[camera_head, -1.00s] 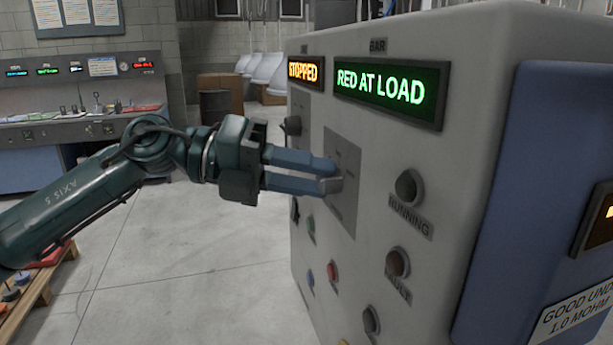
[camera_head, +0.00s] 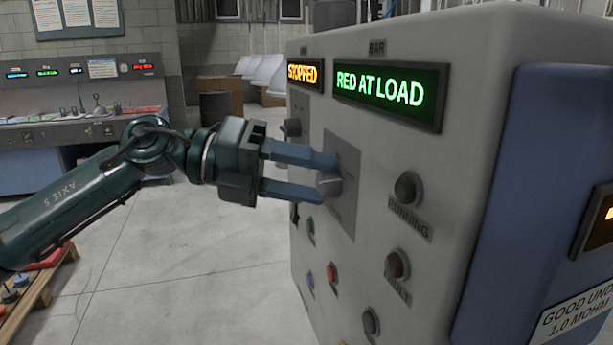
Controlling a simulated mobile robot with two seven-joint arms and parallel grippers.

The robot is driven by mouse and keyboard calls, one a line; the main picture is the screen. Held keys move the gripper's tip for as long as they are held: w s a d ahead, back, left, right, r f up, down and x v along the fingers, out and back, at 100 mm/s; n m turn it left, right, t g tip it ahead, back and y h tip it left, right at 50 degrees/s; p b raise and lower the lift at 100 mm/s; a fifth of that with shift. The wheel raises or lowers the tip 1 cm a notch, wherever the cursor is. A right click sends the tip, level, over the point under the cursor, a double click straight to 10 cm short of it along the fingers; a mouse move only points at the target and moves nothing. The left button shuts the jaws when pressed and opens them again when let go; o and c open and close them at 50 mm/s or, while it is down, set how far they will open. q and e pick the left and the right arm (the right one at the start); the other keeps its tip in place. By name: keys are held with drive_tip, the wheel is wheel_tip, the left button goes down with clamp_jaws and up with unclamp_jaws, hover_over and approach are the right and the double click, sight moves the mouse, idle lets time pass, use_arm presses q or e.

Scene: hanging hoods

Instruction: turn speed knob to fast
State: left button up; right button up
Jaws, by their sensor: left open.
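The plate's markings are too small to read. My left gripper (camera_head: 328,179) is open, with one blue finger above the knob and one below it. The fingertips are close around the knob; I cannot tell whether they touch it. The right gripper does not show.
A second dark knob (camera_head: 292,127) is on the cabinet at upper left. Lit displays reading STOPPED (camera_head: 304,73) and RED AT LOAD (camera_head: 389,93) sit above. Several buttons and lamps are below and right.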

use_arm(q)
drive_tip(key=shift+w+a, duration=0.1)
drive_tip(key=shift+a, duration=0.25)
drive_tip(key=a+r+b, duration=0.2)
drive_tip(key=a, duration=1)
drive_tip(key=shift+r, duration=0.3)
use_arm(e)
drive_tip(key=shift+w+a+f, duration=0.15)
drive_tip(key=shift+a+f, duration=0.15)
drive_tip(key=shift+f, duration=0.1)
use_arm(q)
drive_tip(key=shift+w, duration=0.1)
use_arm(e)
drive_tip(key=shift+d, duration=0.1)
